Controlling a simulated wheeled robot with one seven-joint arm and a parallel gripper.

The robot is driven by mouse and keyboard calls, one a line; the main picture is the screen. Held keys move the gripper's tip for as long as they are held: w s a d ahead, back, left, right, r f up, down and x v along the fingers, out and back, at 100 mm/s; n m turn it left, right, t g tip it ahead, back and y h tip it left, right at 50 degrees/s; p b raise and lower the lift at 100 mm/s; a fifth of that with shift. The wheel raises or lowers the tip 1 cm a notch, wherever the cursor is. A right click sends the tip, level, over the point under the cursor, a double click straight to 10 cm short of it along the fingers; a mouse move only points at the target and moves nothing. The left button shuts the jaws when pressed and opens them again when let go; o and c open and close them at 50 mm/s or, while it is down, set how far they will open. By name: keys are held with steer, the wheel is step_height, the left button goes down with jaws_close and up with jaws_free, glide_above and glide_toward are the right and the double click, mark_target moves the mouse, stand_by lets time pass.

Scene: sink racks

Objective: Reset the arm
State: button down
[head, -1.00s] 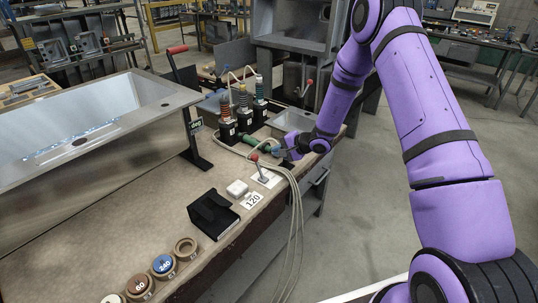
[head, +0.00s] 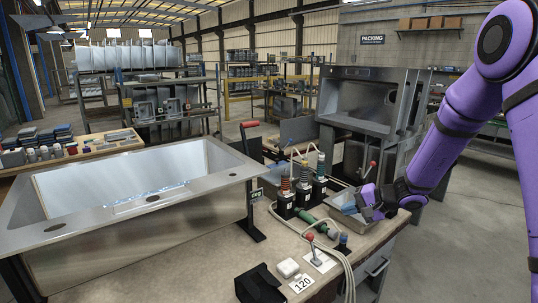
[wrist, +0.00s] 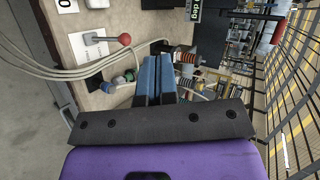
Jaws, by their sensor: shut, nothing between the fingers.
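My gripper (head: 372,213) is at the right end of the workbench (head: 220,262), above a small metal basin (head: 344,200) at the bench's back right. In the wrist view the two blue fingers of my gripper (wrist: 154,62) lie side by side, closed, with nothing held. My purple arm reaches in from the right side of the head view.
A large steel sink (head: 130,205) stands on the left. Several coiled connectors (head: 303,182), a green tool (head: 318,222), a red-knobbed lever (head: 312,247) and hoses lie near my gripper. A black holder (head: 260,284) sits in front. Open floor lies right of the bench.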

steer(key=s+a+r+n+g+h, duration=0.25)
steer(key=s+r+n, duration=0.25)
steer(key=s+r, duration=1.2)
steer(key=s+d+r+h, duration=0.2)
steer(key=s, duration=0.4)
steer(key=s+d+r+n+t+h, duration=0.1)
steer(key=s+d+r+h, duration=0.1)
steer(key=s, duration=0.5)
steer(key=s+d+r+t+h, duration=0.1)
steer(key=s+d+r+h, duration=0.1)
steer(key=s, duration=0.5)
steer(key=shift+d+r+h, duration=0.3)
steer(key=shift+d+h, duration=0.45)
steer(key=shift+d, duration=0.35)
